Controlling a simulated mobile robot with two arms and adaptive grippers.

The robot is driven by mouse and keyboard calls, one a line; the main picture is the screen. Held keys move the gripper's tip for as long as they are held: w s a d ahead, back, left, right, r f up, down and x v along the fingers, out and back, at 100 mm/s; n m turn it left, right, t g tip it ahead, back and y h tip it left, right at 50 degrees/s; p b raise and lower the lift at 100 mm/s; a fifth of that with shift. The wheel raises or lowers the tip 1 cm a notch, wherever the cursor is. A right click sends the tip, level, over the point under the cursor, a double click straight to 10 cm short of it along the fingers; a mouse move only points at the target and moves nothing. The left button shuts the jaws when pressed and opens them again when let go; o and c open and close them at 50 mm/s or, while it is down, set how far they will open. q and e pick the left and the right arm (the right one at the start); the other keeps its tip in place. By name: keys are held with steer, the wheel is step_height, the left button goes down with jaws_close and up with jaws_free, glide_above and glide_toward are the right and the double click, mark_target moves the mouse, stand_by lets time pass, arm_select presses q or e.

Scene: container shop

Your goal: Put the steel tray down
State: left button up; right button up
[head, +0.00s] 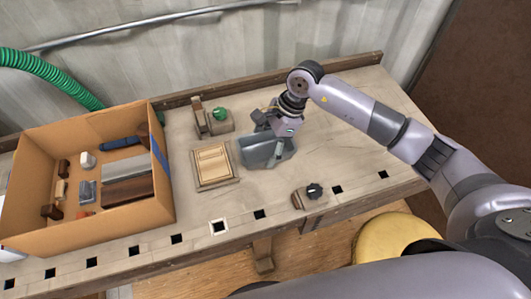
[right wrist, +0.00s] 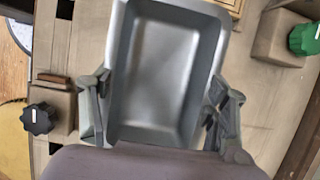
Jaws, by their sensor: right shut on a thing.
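The steel tray (head: 258,154) is a grey, rectangular, empty pan at the middle of the workbench (head: 330,150). In the right wrist view the tray (right wrist: 165,70) lies between the two fingers, its hollow facing the camera. My right gripper (head: 272,130) is shut on the tray, with a finger at each side wall; it also shows in the right wrist view (right wrist: 158,108). The tray is at or close above the bench top; I cannot tell if it touches. My left gripper is not in view.
A cardboard box (head: 165,185) with several items stands at the left. A wooden tray (head: 213,167) lies just left of the steel tray. Behind are a vise-like block with a green knob (head: 220,114). A black knob (head: 314,190) sits near the front edge. The bench's right side is clear.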

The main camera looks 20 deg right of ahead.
mark_target(269, 152)
steer(key=shift+f, duration=0.5)
step_height(269, 152, down, 4)
steer(key=shift+r+p, duration=0.25)
steer(key=shift+p, duration=0.05)
steer(key=shift+f, duration=0.25)
steer(key=o, duration=1.3)
